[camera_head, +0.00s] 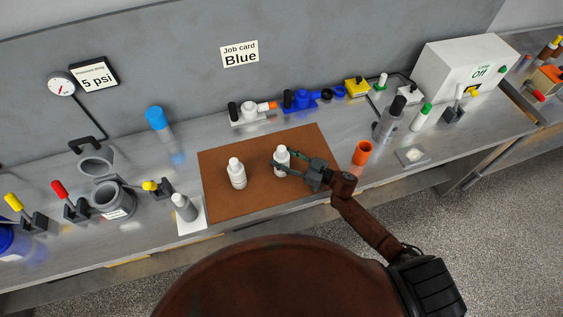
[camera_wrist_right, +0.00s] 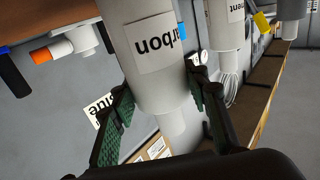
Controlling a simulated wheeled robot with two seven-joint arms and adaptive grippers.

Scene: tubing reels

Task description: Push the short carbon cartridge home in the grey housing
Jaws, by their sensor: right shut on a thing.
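A white cartridge (camera_head: 281,167) is held in my right gripper (camera_head: 283,158) over the brown mat. In the right wrist view it fills the middle, upside down, with a label ending "arbon" (camera_wrist_right: 153,42) and a narrower neck between the green-padded fingers. I cannot tell whether its base touches the mat. A second white cartridge (camera_head: 236,174) stands apart to the left; its label ends "ment" in the wrist view (camera_wrist_right: 235,10). A pale grey fitting (camera_head: 248,116) with a black knob and orange end stands behind the mat; I cannot tell if it is the housing. My left gripper is out of view.
The brown mat (camera_head: 222,207) has free room around the cartridges. A blue fitting (camera_head: 301,101) and yellow block (camera_head: 356,88) stand behind. An orange cup (camera_head: 362,152) and clear cylinder (camera_head: 387,125) are right.

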